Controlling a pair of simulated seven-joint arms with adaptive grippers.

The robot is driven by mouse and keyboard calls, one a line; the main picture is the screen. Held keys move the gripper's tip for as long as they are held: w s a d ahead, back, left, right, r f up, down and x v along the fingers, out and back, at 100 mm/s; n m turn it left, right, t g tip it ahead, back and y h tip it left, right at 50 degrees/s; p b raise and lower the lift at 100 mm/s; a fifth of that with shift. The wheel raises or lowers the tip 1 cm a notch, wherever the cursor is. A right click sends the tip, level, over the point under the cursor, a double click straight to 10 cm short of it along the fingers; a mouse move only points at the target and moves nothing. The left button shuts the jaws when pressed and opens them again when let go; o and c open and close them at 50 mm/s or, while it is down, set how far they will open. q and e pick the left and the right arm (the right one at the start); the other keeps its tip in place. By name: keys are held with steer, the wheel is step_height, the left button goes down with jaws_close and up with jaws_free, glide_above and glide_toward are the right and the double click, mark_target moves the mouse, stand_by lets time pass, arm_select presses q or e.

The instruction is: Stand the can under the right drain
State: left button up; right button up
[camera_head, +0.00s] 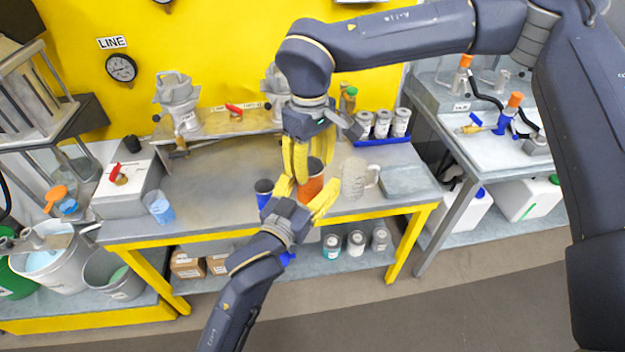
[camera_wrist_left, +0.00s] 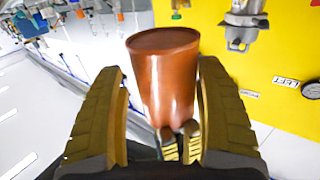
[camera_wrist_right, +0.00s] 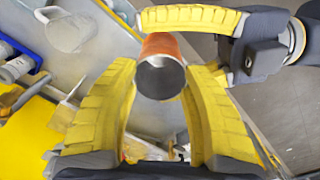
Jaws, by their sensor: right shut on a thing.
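The orange-red can (camera_head: 314,188) is held above the front of the bench between both grippers. My right gripper (camera_head: 294,178) reaches down from above and is shut on the can; its yellow fingers flank the can's round grey end (camera_wrist_right: 160,78) in the right wrist view. My left gripper (camera_head: 306,192) comes from the front with its fingers spread around the can. In the left wrist view the can (camera_wrist_left: 165,80) stands between those fingers, with a gap on the left side. The right drum (camera_head: 275,85) at the back is partly hidden by my right arm, and its drain is not clear.
A dark blue cup (camera_head: 264,190) stands left of the grippers.

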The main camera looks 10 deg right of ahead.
arm_select(q)
steer(key=shift+s+d, duration=0.1)
steer(key=c, duration=1)
arm_select(e)
steer(key=shift+a, duration=0.1)
arm_select(q)
steer(key=shift+c, duration=0.9)
arm_select(e)
steer(key=o, duration=1)
arm_select(q)
steer(key=shift+c, duration=0.6)
arm_select(e)
steer(key=shift+o, duration=0.9)
steer(key=shift+w, duration=0.1)
